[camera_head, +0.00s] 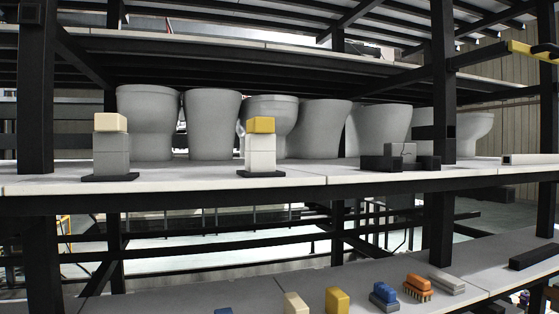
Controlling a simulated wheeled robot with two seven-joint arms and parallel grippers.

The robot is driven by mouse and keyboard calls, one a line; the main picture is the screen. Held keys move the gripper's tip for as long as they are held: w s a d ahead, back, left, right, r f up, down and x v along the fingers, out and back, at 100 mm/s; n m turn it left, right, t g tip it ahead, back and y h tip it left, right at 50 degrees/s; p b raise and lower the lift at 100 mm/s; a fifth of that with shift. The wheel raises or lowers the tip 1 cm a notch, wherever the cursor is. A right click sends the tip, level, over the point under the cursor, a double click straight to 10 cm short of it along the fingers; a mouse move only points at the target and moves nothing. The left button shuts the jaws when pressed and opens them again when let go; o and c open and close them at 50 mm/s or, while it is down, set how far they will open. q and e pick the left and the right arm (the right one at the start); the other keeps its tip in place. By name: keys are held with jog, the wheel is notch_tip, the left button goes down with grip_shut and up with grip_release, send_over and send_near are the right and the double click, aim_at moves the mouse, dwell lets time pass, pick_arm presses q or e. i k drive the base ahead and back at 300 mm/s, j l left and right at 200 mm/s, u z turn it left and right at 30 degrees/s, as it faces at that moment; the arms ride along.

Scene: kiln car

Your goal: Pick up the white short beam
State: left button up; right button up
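A white short beam (532,159) lies on the middle shelf (330,183) at the far right. It lies lengthwise along the shelf, and its right end is cut off by the picture edge. Its left end shows a darker end face. Neither of my grippers is in view.
Several grey-white toilet-like ceramics (212,125) stand behind on the middle shelf. Two block stacks with yellow tops (261,125) stand near its front edge. Black posts (443,130) cross the view. The lower shelf (500,268) holds coloured blocks, brushes, a grey bar (447,284) and a black beam (535,256).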

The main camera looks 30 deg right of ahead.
aim_at(518, 160)
jog(key=z, duration=2.3)
jog(key=i+l+z, duration=0.9)
jog(key=i+z, duration=0.15)
jog(key=i, duration=0.15)
jog(key=i+l+z, duration=0.15)
jog(key=i, duration=0.5)
jog(key=i+l+z, duration=0.2)
jog(key=i, duration=0.45)
jog(key=i+u, duration=0.45)
jog(key=i+l+u, duration=0.25)
jog(key=u, duration=0.25)
jog(key=i+l+u, duration=0.75)
jog(key=u, duration=0.2)
jog(key=i+l+u, duration=0.15)
jog(key=l+u, duration=0.3)
jog(key=l, duration=0.2)
